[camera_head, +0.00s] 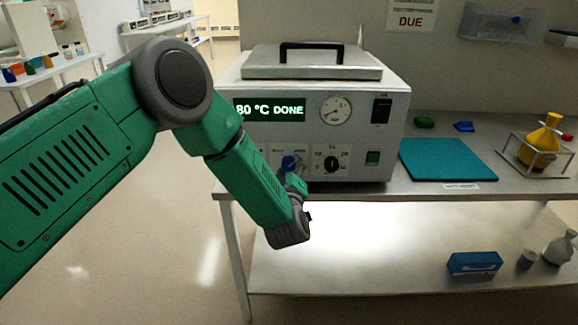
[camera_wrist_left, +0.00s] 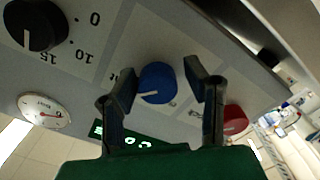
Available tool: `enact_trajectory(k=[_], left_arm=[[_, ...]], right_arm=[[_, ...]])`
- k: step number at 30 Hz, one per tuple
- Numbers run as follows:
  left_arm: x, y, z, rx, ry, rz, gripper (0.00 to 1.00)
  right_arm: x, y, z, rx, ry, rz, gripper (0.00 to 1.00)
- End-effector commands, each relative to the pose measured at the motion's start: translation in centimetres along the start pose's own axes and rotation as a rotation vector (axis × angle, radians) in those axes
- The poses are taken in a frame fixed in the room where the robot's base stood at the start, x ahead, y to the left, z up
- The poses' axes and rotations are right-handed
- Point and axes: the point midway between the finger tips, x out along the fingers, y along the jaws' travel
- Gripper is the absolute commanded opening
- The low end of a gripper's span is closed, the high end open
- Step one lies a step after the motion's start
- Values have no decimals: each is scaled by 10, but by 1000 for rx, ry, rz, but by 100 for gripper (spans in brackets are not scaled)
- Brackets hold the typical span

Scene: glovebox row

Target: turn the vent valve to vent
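The vent valve is a blue knob (camera_head: 289,162) on the front panel of a grey benchtop oven-like unit (camera_head: 262,84), whose display reads "80 °C DONE". In the left wrist view the blue knob (camera_wrist_left: 157,80) shows with a pale pointer mark near its edge. My left gripper (camera_wrist_left: 163,82) is open, its two dark fingers on either side of the knob in that view, with gaps between. I cannot tell how far the tips are from the panel. In the head view my green left arm partly hides the gripper (camera_head: 298,184) and the panel's lower left. My right gripper is not in view.
A black timer knob (camera_wrist_left: 36,26), a gauge (camera_wrist_left: 44,111) and a red knob (camera_wrist_left: 234,120) are near the blue knob. On the bench stand a teal mat (camera_head: 447,160) and a yellow flask (camera_head: 543,140) in a wire rack. The lower shelf's middle (camera_head: 360,245) is clear.

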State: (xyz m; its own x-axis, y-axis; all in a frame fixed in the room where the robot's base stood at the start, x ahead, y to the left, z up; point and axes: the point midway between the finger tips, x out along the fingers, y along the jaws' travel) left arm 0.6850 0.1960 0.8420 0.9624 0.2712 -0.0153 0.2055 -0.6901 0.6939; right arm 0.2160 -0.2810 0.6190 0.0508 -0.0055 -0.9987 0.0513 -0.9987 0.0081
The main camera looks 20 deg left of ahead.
Motion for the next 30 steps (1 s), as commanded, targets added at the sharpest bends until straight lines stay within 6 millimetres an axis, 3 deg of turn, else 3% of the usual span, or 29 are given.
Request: enact_trajectory(k=[13,24,30], left_arm=[[-7,2,-3,-2,9,5,52],[-79,2,0,-1,5,5,52],[-109,1,1,0,5,4,52]], right_arm=[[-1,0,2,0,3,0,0],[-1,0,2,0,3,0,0],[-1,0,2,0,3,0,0]])
